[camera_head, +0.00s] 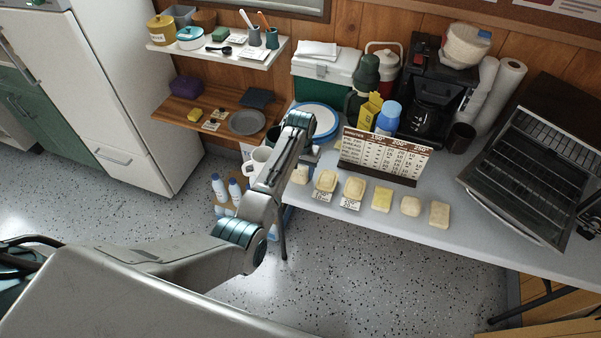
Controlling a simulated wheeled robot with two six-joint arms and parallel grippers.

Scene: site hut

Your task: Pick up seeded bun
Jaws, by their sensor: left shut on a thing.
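A row of pale bread-like pieces lies along the front of the grey table (480,245). The leftmost piece, a small pale bun (300,175), is partly hidden by my left arm; seeds are too small to make out. My left gripper (306,158) is at this bun, shut on it, with its fingers mostly hidden behind my arm. The bun appears level with the row; I cannot tell whether it touches the table. To its right are two rounded pieces (326,180) (354,188), a yellower block (382,200) and two more pale pieces (410,206) (439,214). My right gripper is not in view.
A price board (383,152) stands close behind the row. A white mug (261,158) is left of my arm.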

